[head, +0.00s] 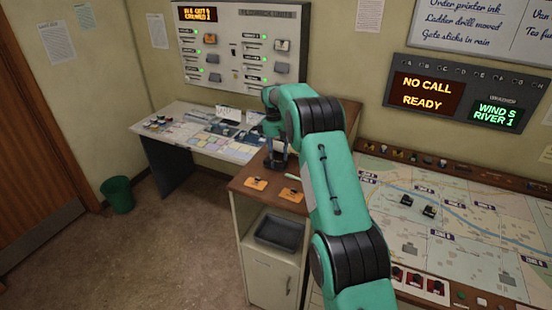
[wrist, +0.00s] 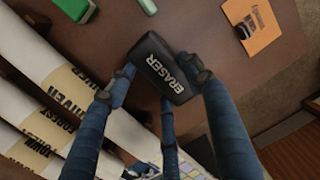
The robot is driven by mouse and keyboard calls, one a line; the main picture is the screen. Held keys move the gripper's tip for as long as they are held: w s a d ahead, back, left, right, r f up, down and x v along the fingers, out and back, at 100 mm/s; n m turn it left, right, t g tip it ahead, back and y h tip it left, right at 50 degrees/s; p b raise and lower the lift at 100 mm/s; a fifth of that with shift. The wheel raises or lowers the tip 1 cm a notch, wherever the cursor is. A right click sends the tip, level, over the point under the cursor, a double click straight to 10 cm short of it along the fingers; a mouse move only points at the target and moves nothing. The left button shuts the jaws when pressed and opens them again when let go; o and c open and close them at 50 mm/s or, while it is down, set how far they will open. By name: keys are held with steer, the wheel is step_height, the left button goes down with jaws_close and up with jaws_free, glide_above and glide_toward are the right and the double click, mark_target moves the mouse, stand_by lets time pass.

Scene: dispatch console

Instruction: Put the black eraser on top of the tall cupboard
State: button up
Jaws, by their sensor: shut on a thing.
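The black eraser (wrist: 158,68), lettered ERASER, is between the fingers of my gripper (wrist: 155,84) in the wrist view. My gripper is shut on it and holds it over or near a brown wooden top. I cannot tell whether the eraser touches the top.
Orange cards (head: 256,184) lie on the cupboard top; one shows in the wrist view (wrist: 255,25). Pale labelled rolls (wrist: 45,75) lie beside it. A dark tray (head: 275,231) sits on the shelf. A map table (head: 450,215) stands right, a paper-covered desk (head: 175,135) left.

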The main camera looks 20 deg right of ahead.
steer(key=o, duration=1.2)
steer(key=shift+f, duration=0.1)
step_height(320, 180, up, 12)
steer(key=w, duration=0.1)
steer(key=shift+w, duration=0.35)
